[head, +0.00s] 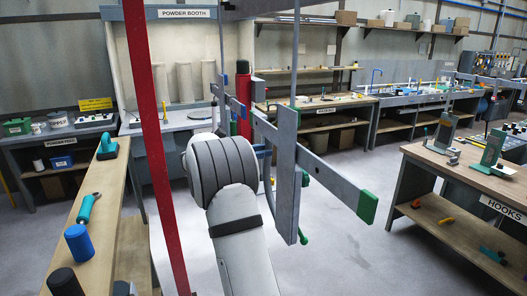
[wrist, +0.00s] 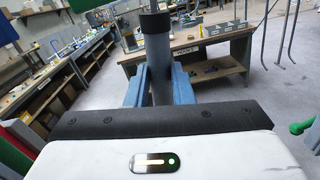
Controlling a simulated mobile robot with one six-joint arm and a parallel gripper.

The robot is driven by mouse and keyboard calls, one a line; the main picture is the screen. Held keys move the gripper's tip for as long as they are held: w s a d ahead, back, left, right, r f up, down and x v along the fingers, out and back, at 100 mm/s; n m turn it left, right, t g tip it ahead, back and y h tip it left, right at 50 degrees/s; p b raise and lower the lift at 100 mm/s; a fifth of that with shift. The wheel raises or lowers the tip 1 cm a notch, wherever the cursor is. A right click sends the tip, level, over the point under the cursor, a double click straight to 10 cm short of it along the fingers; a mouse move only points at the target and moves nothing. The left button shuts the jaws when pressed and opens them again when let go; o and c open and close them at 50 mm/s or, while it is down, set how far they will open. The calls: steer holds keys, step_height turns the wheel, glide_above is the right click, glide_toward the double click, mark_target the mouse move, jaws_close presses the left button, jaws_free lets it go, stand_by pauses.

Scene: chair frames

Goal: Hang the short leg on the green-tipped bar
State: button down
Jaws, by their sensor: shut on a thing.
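In the wrist view my gripper (wrist: 158,92) has its blue jaws closed on a grey round leg (wrist: 158,60) with a black cap, which stands upright between them. In the head view my pale arm reaches up the middle, and its rounded wrist hides the jaws and the held leg. The green-tipped bar (head: 335,183) slopes down to the right of my arm, ending in a green tip (head: 367,206). A grey vertical plate (head: 288,170) stands in front of part of this bar. I cannot tell the gap between leg and bar.
A red upright (head: 152,140) stands close on the left. A bench there holds a blue cylinder (head: 78,243), a dark cylinder (head: 65,281) and teal tools (head: 86,207). The hooks table (head: 470,165) is at right. Open floor (head: 345,255) lies between.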

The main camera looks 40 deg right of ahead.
steer(key=shift+w+a, duration=0.2)
steer(key=shift+a, duration=0.75)
steer(key=shift+w+a+p, duration=0.15)
steer(key=shift+a+p, duration=0.15)
steer(key=shift+a, duration=0.4)
stand_by(0.5)
steer(key=shift+w+a, duration=0.15)
steer(key=shift+a, duration=0.35)
steer(key=shift+f+b, duration=0.35)
steer(key=shift+f, duration=0.85)
stand_by(0.4)
steer(key=c, duration=1.2)
jaws_free()
